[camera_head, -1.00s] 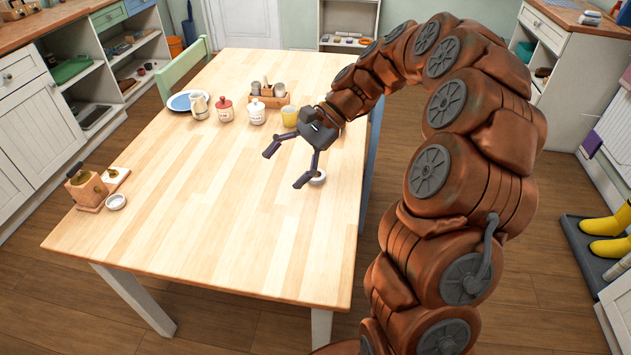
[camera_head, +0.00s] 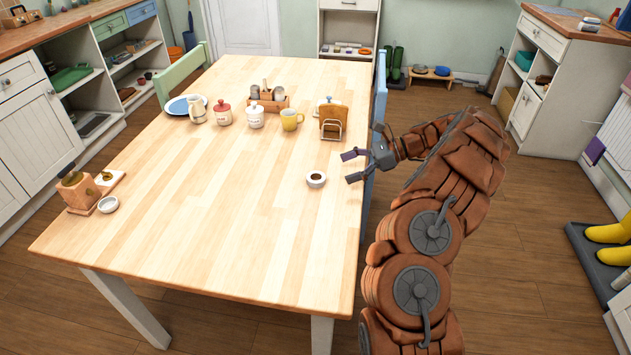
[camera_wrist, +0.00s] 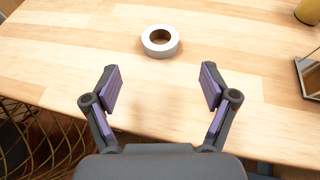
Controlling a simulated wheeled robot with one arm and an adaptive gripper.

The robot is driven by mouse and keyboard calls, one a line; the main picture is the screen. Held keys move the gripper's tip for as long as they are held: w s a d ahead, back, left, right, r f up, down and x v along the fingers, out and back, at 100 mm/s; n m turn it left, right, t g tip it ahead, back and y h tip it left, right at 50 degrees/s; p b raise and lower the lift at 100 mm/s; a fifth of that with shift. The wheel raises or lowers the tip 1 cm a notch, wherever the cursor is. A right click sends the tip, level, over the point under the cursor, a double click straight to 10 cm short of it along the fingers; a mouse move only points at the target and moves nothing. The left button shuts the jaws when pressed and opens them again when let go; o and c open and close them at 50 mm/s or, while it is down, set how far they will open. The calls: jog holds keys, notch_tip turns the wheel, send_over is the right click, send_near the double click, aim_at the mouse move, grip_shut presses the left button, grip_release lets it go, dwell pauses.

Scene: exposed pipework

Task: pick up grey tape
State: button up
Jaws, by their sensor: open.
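The grey tape (camera_head: 316,184) is a small pale roll with a brown core, lying flat on the wooden table (camera_head: 220,200) near its right edge. In the wrist view the tape (camera_wrist: 160,46) lies ahead of my gripper (camera_wrist: 161,88), roughly centred between the two fingers and beyond their tips. My gripper (camera_head: 349,167) is open and empty. In the head view it is at the table's right edge, to the right of the tape and apart from it.
A toast rack (camera_head: 331,127) and a yellow mug (camera_head: 291,120) stand behind the tape. A red-lidded jar (camera_head: 224,114) and a white jar (camera_head: 256,117) are farther left. The table's middle is clear.

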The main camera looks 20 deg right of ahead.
aim_at(323, 176)
jog(key=shift+x, duration=3.8)
jog(key=shift+w, duration=0.1)
jog(key=shift+c, duration=0.2)
jog(key=c, duration=1.2)
jog(key=shift+r, duration=0.15)
